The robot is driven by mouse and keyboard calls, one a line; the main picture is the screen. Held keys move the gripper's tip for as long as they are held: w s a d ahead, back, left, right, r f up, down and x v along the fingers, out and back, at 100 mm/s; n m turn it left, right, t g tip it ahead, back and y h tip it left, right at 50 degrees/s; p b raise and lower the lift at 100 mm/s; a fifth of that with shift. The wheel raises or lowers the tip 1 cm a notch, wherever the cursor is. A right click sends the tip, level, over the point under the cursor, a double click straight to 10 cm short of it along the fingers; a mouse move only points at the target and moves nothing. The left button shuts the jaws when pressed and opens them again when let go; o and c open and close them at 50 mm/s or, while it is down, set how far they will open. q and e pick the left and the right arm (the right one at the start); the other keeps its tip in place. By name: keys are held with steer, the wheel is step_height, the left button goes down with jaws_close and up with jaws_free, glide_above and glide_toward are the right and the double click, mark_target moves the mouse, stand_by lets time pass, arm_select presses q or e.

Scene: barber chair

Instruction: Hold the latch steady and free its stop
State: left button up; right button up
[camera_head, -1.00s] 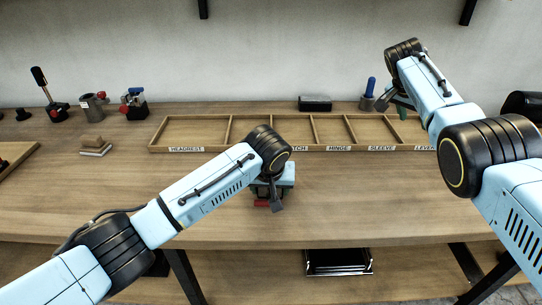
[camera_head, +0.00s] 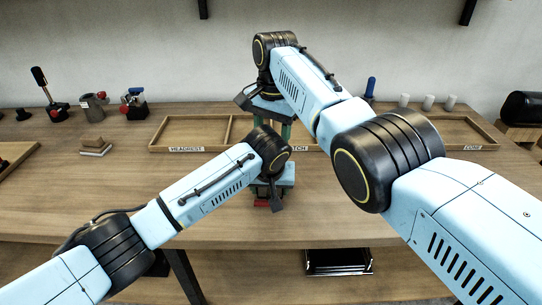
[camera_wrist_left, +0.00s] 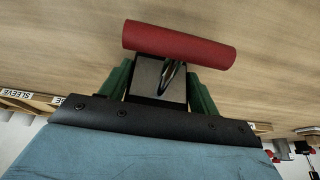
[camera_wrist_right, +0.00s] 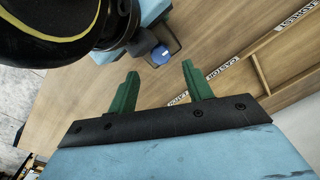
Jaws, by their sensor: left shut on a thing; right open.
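The latch is a small grey-black block with a red bar (camera_wrist_left: 180,43) across its end. My left gripper (camera_wrist_left: 160,85) is shut on the block, its green fingers on either side. In the head view the red bar (camera_head: 262,203) shows low beneath the left gripper, near the table's front edge. In the right wrist view a round blue knob (camera_wrist_right: 160,55) on a dark body shows beside my left arm; it looks like the latch's stop. My right gripper (camera_wrist_right: 160,72) is open and empty. Its fingers point toward the knob, apart from it; in the head view it is above and behind the left gripper.
A labelled wooden tray (camera_head: 190,131) lies behind the grippers, partly covered by my right arm. A red-and-blue fixture (camera_head: 134,103), a grey cup-like part (camera_head: 94,106) and a black-handled lever (camera_head: 46,95) stand back left. Pale cylinders (camera_head: 428,102) stand back right. The front-left tabletop is clear.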

step_height(320, 180, down, 6)
steer(key=shift+a+f, duration=0.1)
steer(key=shift+f, duration=0.15)
steer(key=shift+c, duration=0.2)
